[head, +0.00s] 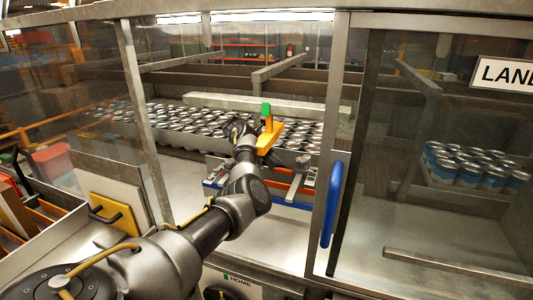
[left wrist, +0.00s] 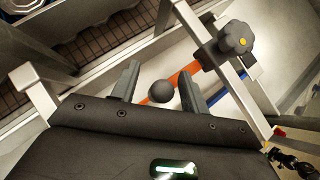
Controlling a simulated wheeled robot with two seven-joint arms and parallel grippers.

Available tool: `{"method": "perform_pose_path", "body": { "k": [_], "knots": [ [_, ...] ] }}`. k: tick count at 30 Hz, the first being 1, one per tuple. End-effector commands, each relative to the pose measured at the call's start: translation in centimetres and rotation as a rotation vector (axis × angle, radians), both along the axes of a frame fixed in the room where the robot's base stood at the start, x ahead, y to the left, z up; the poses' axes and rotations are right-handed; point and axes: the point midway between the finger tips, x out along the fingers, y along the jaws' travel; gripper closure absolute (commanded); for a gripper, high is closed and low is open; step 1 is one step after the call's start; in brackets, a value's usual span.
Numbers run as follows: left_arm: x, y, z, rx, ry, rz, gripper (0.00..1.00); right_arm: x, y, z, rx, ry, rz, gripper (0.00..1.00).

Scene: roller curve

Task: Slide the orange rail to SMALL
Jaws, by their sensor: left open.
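The orange rail shows as an orange strip (left wrist: 184,74) in the left wrist view, running diagonally behind a black ball knob (left wrist: 161,91). In the head view an orange piece (head: 268,138) with a green block (head: 266,108) on its upright stands just right of my left gripper (head: 240,128). My left gripper (left wrist: 158,74) is open, with one finger on each side of the ball knob and a visible gap to both. Part of the rail is hidden by the fingers. I cannot make out a SMALL mark. My right gripper is in neither view.
Many cans (head: 180,120) stand behind the rail. A blue door handle (head: 332,204) and glass panels frame the opening around my arm.

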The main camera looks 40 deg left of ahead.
Motion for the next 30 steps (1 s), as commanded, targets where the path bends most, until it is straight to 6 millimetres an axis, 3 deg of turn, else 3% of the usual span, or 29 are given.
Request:
{"method": "perform_pose_path", "body": {
  "k": [15,30],
  "knots": [
    [-5.5,2.8,6.1,0.001,-0.002,0.001,0.55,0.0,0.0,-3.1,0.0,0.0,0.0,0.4],
    [-6.1,3.0,6.8,0.0,-0.001,0.0,0.55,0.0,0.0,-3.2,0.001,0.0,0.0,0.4]
  ]
}}
